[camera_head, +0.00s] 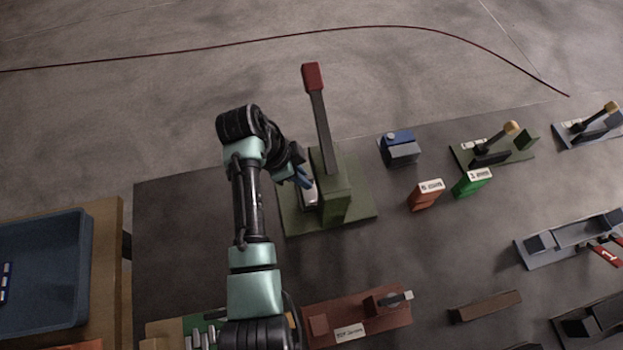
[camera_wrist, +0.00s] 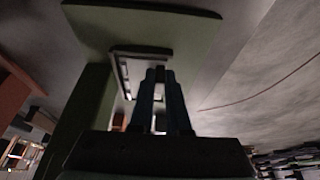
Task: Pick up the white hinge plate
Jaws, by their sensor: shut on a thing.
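The white hinge plate (camera_head: 311,197) shows as a small pale piece at the left side of the green press fixture (camera_head: 338,190), low beside its upright block. My gripper (camera_head: 305,181) reaches in from the left, its blue fingers down at the pale piece. In the wrist view my gripper (camera_wrist: 160,76) has its fingers close together, shut on the plate, at a pale-edged rectangular seat (camera_wrist: 126,76) on the green fixture. The fingers and the dim light hide most of the plate. I cannot tell whether it still touches the seat.
The fixture's tall lever with a red handle (camera_head: 313,76) stands up close to my arm. A blue bin (camera_head: 80,232) is at the left. A reddish-brown fixture (camera_head: 330,316) lies in front. Red (camera_head: 426,194) and green (camera_head: 472,183) labelled blocks stand to the right.

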